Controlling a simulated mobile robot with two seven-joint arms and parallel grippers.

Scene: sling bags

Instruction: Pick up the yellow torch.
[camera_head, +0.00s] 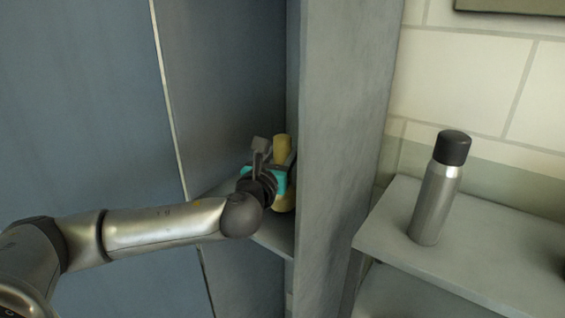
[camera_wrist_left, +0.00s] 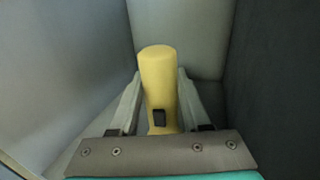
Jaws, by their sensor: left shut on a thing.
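The yellow torch (camera_head: 282,146) stands inside a narrow grey cabinet compartment in the head view, partly hidden by my gripper. My left gripper (camera_head: 280,172) reaches in from the left and is shut around the torch's body. In the left wrist view the torch (camera_wrist_left: 159,75) is upright between the two fingers of my left gripper (camera_wrist_left: 160,85), with a small black switch facing the camera. The torch's lower end is hidden behind the gripper's palm in that view. I cannot tell whether the torch touches the shelf. My right gripper is not in view.
A grey cabinet side panel (camera_head: 340,130) stands close to the right of the torch. A blue-grey door or panel (camera_head: 80,100) is at the left. A silver bottle with a black cap (camera_head: 436,195) stands on a grey shelf (camera_head: 500,255) to the right.

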